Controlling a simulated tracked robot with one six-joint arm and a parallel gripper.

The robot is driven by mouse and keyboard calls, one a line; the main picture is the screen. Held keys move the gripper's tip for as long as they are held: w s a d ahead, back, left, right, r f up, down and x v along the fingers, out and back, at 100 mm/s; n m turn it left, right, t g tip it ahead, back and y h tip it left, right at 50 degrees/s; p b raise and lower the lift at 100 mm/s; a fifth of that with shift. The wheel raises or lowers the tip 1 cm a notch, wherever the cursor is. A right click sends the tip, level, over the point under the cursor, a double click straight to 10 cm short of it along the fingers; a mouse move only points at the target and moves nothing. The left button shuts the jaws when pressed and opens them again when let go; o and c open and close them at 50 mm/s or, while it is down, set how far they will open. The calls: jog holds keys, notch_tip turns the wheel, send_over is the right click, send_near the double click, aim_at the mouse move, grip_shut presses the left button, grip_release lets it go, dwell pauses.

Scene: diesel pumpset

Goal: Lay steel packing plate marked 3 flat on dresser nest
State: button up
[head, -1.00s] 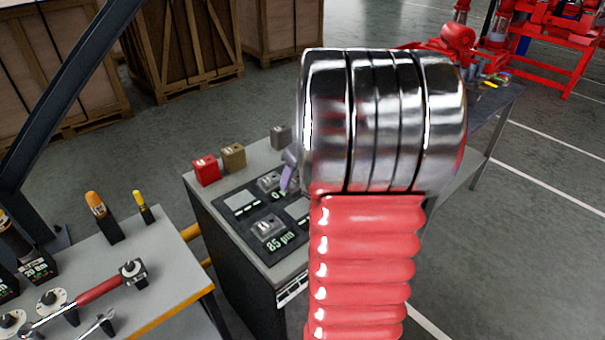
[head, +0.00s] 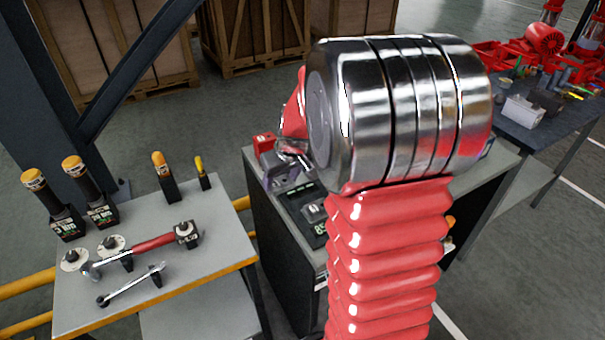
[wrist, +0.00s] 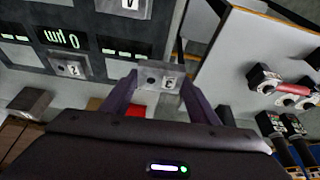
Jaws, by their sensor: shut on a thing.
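My gripper (wrist: 160,95) is shut on a small steel plate (wrist: 160,78), held between its two purple fingers in the wrist view. A mark on the plate looks like a 3, seen inverted. The plate is above the grey cabinet top, beside the dark nest panel (wrist: 90,45). In the head view my gripper (head: 278,172) is over the far left part of the cabinet top (head: 335,258). My arm hides much of the panel there. Two other marked plates (wrist: 72,65) (wrist: 122,6) lie on the panel; its labels are partly readable.
A red block (head: 264,140) stands close behind my gripper. A grey block (wrist: 30,102) also stands on the cabinet top. A tool bench (head: 205,240) with a red-handled wrench (head: 150,244) is at left. Wooden crates (head: 255,35) stand behind. A cluttered table (head: 545,120) is at right.

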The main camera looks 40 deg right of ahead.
jog(key=w+a+f, duration=0.1)
jog(key=w+a, duration=0.1)
jog(key=a, duration=0.7)
jog(key=w+a+f, duration=0.1)
jog(key=a+f, duration=0.1)
jog(key=a, duration=0.7)
jog(key=shift+w+a+n, duration=0.15)
jog(key=shift+w+n, duration=0.25)
jog(key=shift+s, duration=0.1)
